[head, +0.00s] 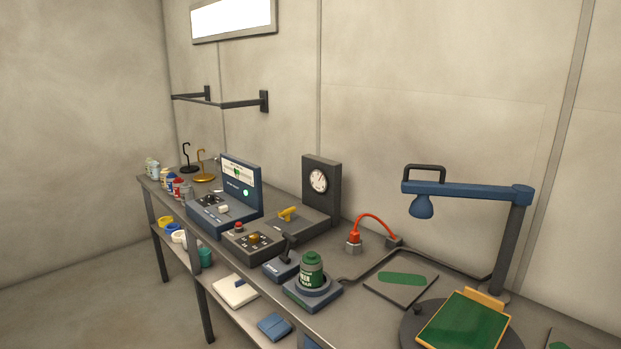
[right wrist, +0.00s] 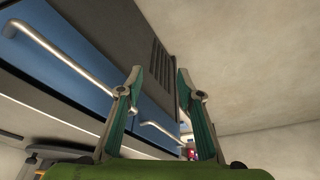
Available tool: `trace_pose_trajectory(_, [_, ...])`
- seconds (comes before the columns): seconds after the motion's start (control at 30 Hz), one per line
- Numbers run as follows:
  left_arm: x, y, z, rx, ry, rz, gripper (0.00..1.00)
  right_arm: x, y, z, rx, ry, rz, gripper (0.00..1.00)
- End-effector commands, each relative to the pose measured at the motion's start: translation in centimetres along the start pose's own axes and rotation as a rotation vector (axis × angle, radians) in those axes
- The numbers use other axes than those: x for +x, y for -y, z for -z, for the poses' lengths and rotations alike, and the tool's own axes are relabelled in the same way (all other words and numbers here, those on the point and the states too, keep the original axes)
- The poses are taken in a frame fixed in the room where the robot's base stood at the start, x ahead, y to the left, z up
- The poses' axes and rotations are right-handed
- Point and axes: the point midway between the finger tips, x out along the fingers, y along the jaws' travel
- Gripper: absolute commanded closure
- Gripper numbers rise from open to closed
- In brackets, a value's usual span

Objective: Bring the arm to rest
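My right gripper (right wrist: 158,88) shows in the right wrist view with its two green and grey fingers apart. Nothing is between the fingertips. Behind the fingers are a blue and dark grey cabinet front (right wrist: 85,62) with long metal bar handles and a plain wall. I cannot tell how far the fingers are from the cabinet. Neither gripper and neither arm shows in the head view. My left gripper is in no view.
In the head view a long bench (head: 345,325) carries a green canister (head: 312,272) on a blue base, several instruments, a blue lamp arm (head: 465,190) and a green board (head: 463,325). A lower shelf (head: 215,268) holds small containers. Floor at left is clear.

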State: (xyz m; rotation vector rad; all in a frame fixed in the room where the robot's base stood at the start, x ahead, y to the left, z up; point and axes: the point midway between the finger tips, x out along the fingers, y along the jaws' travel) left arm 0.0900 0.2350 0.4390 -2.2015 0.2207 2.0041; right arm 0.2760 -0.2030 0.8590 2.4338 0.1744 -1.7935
Motion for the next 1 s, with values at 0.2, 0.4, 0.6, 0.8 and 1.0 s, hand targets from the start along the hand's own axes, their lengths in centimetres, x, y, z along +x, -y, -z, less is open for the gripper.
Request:
trace_pose_trajectory(0.2, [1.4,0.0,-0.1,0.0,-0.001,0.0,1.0,7.5,0.0,-0.9,-0.009,0.021,-0.003,0.66])
trace_pose_trajectory(0.4, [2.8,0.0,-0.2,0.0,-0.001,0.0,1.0,15.5,0.3,-3.2,-0.015,0.05,0.001,0.66])
trace_pose_trajectory(0.6, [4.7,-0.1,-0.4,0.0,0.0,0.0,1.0,25.6,0.7,-8.1,-0.022,0.088,0.006,0.66])
trace_pose_trajectory(0.8, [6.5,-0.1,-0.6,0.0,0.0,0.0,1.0,34.2,1.0,-15.1,-0.031,0.128,0.011,0.66])
trace_pose_trajectory(1.0, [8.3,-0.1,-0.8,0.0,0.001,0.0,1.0,40.4,1.2,-23.3,-0.041,0.167,0.014,0.66])
